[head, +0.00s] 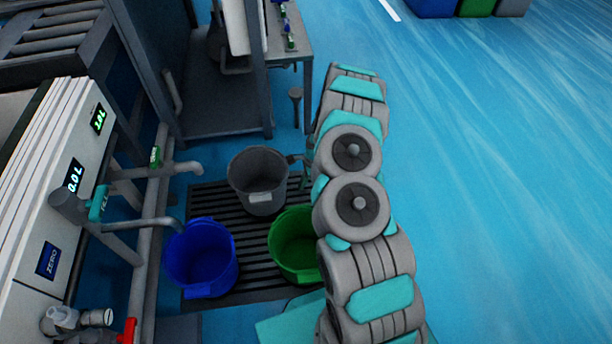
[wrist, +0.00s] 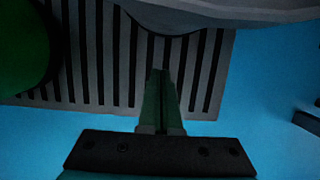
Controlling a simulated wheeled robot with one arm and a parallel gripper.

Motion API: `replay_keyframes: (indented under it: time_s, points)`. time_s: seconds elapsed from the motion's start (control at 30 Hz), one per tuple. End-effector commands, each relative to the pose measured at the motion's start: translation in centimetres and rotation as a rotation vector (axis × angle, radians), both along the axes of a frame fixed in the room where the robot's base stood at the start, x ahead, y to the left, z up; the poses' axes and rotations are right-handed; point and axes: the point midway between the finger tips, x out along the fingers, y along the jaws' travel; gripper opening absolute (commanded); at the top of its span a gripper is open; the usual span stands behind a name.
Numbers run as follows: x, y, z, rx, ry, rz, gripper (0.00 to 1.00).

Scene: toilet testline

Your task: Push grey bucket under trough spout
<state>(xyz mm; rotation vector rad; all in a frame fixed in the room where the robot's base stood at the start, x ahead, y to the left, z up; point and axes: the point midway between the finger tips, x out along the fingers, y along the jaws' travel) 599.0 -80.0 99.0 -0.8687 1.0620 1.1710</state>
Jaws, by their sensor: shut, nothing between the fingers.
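The grey bucket (head: 258,198) stands upright at the back of the slatted grate. Its curved side also shows along the top of the wrist view (wrist: 225,14). Two grey pipe spouts reach in from the left: a far spout (head: 185,169), ending left of the grey bucket, and a near spout (head: 160,224), ending by the blue bucket (head: 190,285). I cannot tell which is the trough's. My gripper (wrist: 160,75) is shut and empty, its green fingers pointing toward the grey bucket's right side. I cannot tell whether they touch it. My arm partly hides the gripper in the head view.
A green bucket (head: 288,270) stands in front of the grey one, right of the blue bucket and partly behind my arm. The dark slatted grate (head: 247,275) lies under the buckets. A white panel with displays (head: 40,215) is at left. Blue floor (head: 500,200) at right is clear.

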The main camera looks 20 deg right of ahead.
Motion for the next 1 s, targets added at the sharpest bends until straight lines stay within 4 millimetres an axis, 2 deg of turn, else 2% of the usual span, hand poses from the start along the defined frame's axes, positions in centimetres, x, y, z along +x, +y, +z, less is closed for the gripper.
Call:
replay_keyframes:
  time_s: [0.07,0.2,0.33,0.83,0.93,1.0]
  points:
    - [0.1,0.4,-1.6,-0.002,0.000,0.001,0.00]
    - [0.5,2.6,-1.1,0.000,-0.001,0.003,0.00]
    - [0.8,3.7,-1.1,0.000,-0.001,0.002,0.00]
    - [1.0,4.5,-1.0,-0.001,-0.001,0.002,0.00]
    - [1.3,6.0,-0.9,-0.001,-0.001,0.005,0.00]
    - [1.6,7.7,-0.8,-0.002,-0.002,0.007,0.00]
